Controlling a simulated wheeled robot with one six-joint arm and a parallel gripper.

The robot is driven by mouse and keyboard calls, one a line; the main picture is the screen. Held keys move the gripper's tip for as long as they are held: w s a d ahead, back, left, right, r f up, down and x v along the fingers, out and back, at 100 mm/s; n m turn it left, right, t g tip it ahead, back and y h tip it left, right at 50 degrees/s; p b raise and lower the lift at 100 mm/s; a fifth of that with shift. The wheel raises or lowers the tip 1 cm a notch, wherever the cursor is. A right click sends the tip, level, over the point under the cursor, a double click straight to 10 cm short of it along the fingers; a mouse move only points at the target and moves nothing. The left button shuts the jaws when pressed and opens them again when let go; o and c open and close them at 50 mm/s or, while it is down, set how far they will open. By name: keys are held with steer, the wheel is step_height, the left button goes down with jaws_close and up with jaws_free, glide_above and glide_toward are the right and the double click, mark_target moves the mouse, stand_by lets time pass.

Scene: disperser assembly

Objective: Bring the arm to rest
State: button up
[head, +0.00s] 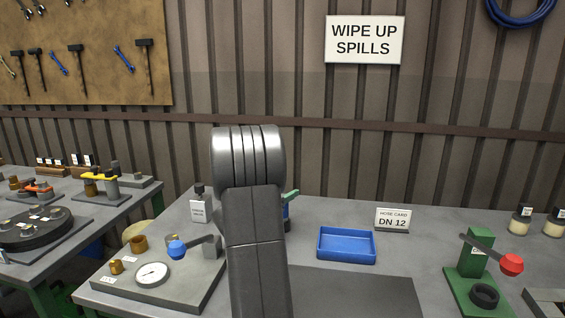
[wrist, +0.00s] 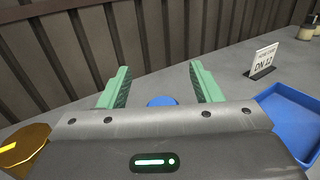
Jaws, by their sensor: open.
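My gripper (wrist: 160,80) shows in the wrist view with its two green fingers wide apart. A blue round thing (wrist: 161,101) shows low between the fingers, partly hidden by the gripper body. I cannot tell whether the fingers touch it, and nothing looks clamped. In the head view my grey arm rises in the middle and hides most of the gripper; only a bit of green finger shows at its right side, above the bench.
A blue tray (head: 346,246) lies right of my arm, near a DN 12 card (head: 392,219). A gauge plate with a blue-knobbed lever (head: 177,250) stands left. A green press with a red knob (head: 511,265) stands right. A brass-coloured part (wrist: 22,143) is left in the wrist view.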

step_height(320, 180, up, 7)
steer(key=shift+r+p, duration=0.15)
steer(key=shift+p, duration=0.2)
step_height(320, 180, down, 10)
steer(key=shift+f+b, duration=0.2)
steer(key=shift+b, duration=0.45)
step_height(320, 180, up, 4)
steer(key=p, duration=0.4)
steer(key=shift+r, duration=0.15)
steer(key=shift+r+p, duration=0.35)
steer(key=shift+p, duration=0.8)
steer(key=shift+r, duration=0.4)
